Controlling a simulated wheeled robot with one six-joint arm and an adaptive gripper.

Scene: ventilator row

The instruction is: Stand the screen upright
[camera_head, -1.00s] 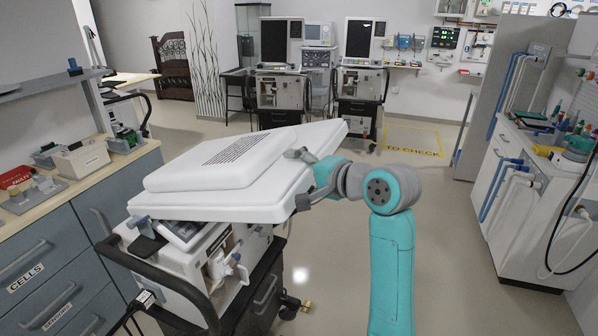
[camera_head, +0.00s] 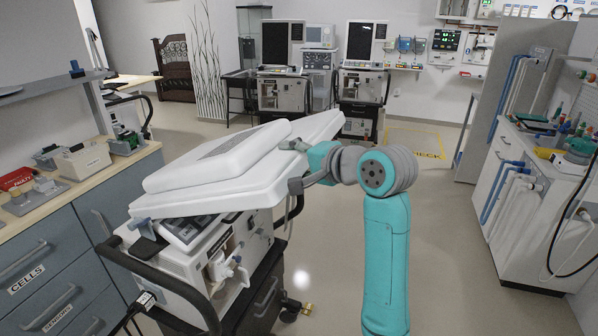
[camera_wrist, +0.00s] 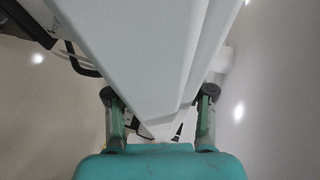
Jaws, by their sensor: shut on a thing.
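The screen (camera_head: 205,190) is a white panel with a raised back. In the head view it lies tilted over a white ventilator cart (camera_head: 190,262), its back facing up and its right end higher than its left. My gripper (camera_head: 296,166) is shut on the screen's right edge, one finger above and one below. In the wrist view the screen (camera_wrist: 145,50) runs between the two fingers of my gripper (camera_wrist: 160,100). The screen's display side is hidden. A control panel (camera_head: 186,230) shows partly under its near left part.
A counter (camera_head: 75,190) with drawers and small bins stands close on the left. Two ventilators with upright screens (camera_head: 275,42) stand at the back. A white bench with blue tubes (camera_head: 520,200) is on the right. Floor is clear between the cart and that bench.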

